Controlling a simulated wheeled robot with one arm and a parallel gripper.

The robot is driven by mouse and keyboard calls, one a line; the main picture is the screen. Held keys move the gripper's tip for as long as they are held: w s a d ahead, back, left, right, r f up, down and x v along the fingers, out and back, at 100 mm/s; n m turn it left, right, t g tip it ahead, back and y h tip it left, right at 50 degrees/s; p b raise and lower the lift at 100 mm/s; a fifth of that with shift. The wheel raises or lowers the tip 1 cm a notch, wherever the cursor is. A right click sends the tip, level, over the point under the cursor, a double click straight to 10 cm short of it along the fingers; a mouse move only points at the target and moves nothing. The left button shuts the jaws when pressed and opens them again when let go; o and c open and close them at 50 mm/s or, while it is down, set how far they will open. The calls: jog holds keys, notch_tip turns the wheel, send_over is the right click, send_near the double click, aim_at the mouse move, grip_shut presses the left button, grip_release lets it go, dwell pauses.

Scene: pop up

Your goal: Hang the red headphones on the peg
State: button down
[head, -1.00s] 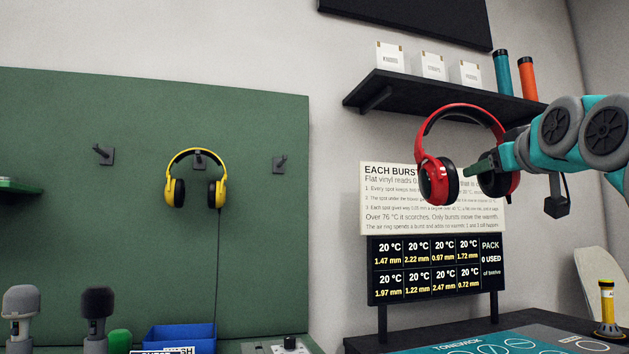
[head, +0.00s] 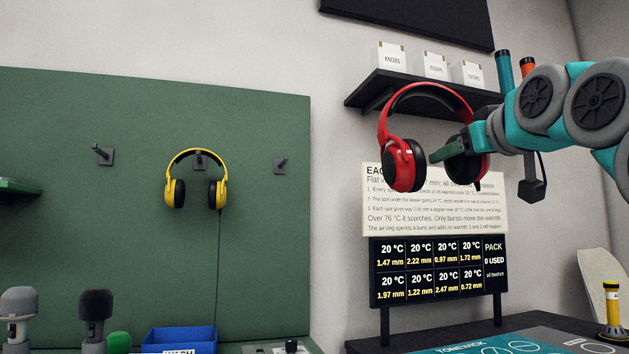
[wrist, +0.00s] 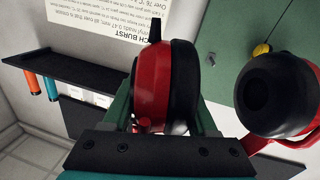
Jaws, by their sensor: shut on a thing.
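The red headphones (head: 402,166) hang upright in the air in the head view, band on top, in front of the sign and shelf. My gripper (head: 452,152) is shut on them at the right ear cup. In the wrist view a red and black ear cup (wrist: 165,85) sits between the fingers of my gripper (wrist: 160,112), and the other cup (wrist: 278,95) is at the right. On the green board (head: 90,250), a dark peg (head: 104,155) at the left and a peg (head: 281,165) at the right are bare. Yellow headphones (head: 172,186) hang on the middle peg.
A black shelf (head: 400,90) with white boxes and two tubes is behind the red headphones. A sign (head: 430,225) and a display panel (head: 437,270) stand below. Microphones (head: 95,305) and a blue bin (head: 180,338) stand low at the left. Space before the board's right part is clear.

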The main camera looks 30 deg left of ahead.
jog(key=shift+s+a, duration=0.15)
jog(key=shift+s+a, duration=0.1)
jog(key=shift+s+a+r, duration=0.1)
jog(key=shift+s, duration=0.05)
jog(key=shift+s+a+r, duration=0.1)
jog(key=shift+s, duration=0.05)
jog(key=shift+s+a, duration=0.2)
jog(key=shift+a, duration=0.05)
dwell(0.4)
jog(key=shift+s+a+n+g+y, duration=0.1)
jog(key=shift+a+n+g+y, duration=0.1)
jog(key=shift+n+g+y, duration=0.15)
jog(key=shift+s+a+r, duration=0.1)
jog(key=shift+r, duration=0.05)
jog(key=shift+a, duration=0.15)
